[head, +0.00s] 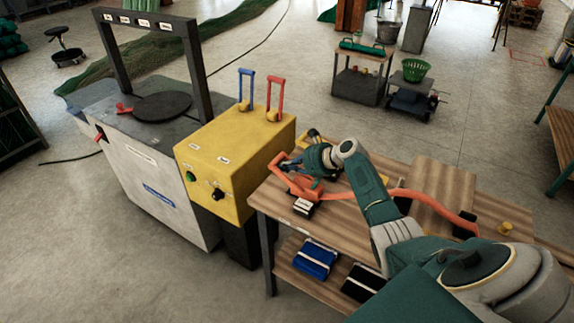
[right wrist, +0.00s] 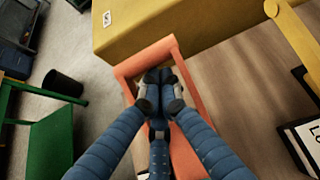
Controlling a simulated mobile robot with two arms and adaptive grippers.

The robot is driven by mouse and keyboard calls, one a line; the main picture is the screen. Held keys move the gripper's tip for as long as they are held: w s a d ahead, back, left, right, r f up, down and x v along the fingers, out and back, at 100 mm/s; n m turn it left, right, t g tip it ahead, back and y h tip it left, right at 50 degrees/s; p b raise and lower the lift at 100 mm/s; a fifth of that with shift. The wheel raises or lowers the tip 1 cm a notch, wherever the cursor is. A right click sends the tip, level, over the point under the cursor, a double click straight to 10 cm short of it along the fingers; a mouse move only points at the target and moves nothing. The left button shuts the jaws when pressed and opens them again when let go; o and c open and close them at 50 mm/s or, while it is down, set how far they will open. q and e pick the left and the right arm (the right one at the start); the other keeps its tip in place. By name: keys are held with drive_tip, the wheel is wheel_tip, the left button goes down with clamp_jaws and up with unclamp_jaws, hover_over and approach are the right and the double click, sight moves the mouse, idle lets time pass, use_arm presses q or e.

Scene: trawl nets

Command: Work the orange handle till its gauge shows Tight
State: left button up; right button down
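The orange handle (head: 290,182), a frame-shaped lever, stands over the wooden bench beside the yellow box, with an orange strap (head: 430,202) running right along the bench. A small black-and-white block (head: 303,207) sits at its near end; I cannot read any gauge on it. My right gripper (head: 318,160) is at the handle. In the right wrist view its blue fingers (right wrist: 159,76) are drawn together within the outline of the orange frame (right wrist: 186,75), just below its end bar. No bar shows between the fingertips; contact there is hidden. My left gripper is out of view.
The yellow box (head: 235,160) carries a blue lever (head: 246,88) and a red lever (head: 275,98), close left of the bench. A yellow-ended handle (head: 314,134) lies behind my gripper. Blue packs (head: 314,258) lie on the bench's lower shelf.

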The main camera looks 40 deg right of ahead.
drive_tip(key=r+t, duration=0.1)
drive_tip(key=s+r+t+p, duration=0.1)
drive_tip(key=s+d+r+t+y, duration=0.1)
drive_tip(key=shift+s+d+r+p, duration=0.1)
drive_tip(key=shift+s+r+p, duration=0.15)
drive_tip(key=shift+r+p, duration=0.05)
drive_tip(key=shift+r+p+v, duration=0.2)
drive_tip(key=shift+p+v, duration=0.5)
drive_tip(key=shift+v, duration=0.35)
drive_tip(key=shift+s+d+p, duration=0.1)
drive_tip(key=shift+s+p, duration=0.2)
drive_tip(key=shift+s, duration=0.15)
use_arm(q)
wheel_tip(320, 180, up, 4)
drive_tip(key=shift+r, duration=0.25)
use_arm(e)
drive_tip(key=shift+f, duration=0.1)
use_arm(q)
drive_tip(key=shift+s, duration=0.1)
